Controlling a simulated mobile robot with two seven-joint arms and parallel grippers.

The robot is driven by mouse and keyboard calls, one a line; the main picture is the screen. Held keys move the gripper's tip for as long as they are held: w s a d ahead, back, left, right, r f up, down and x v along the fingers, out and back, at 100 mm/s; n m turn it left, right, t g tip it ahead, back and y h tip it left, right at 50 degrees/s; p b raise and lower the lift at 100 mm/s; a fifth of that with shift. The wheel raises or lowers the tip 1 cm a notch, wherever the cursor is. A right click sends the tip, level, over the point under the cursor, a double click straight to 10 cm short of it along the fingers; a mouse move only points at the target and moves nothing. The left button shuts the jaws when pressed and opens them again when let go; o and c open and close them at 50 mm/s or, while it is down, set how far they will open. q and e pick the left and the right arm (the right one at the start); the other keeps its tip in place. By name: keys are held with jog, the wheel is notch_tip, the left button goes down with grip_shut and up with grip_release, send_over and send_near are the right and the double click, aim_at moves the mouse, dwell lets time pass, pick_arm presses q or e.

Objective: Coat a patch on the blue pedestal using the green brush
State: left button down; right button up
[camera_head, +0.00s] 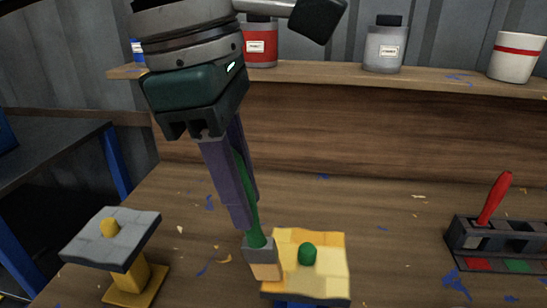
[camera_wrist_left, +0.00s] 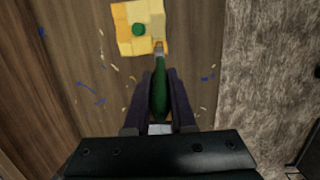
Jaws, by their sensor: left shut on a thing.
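My left gripper (camera_head: 246,210) is shut on the green brush (camera_head: 256,215), which points down. The brush has a grey ferrule and pale orange bristles. The blue pedestal (camera_head: 305,304) shows only a strip of blue under its tiled top (camera_head: 331,261), which is covered in shades of yellow with a green knob (camera_head: 307,254) in the middle. The bristles are at the top's left edge in the head view. In the left wrist view the brush (camera_wrist_left: 160,92) reaches the lower right corner of the yellow top (camera_wrist_left: 126,20); I cannot tell if they touch. My right gripper is not in view.
A yellow pedestal (camera_head: 130,285) with a grey tiled top and yellow knob stands at left. A dark holder (camera_head: 461,240) with a red brush (camera_head: 495,199) stands at right. Jars and a cup (camera_head: 516,60) line the shelf (camera_head: 340,78). Paint flecks dot the wooden table.

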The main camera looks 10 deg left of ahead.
pick_arm(q)
jog(key=shift+f+b, duration=0.35)
jog(key=shift+b, duration=0.05)
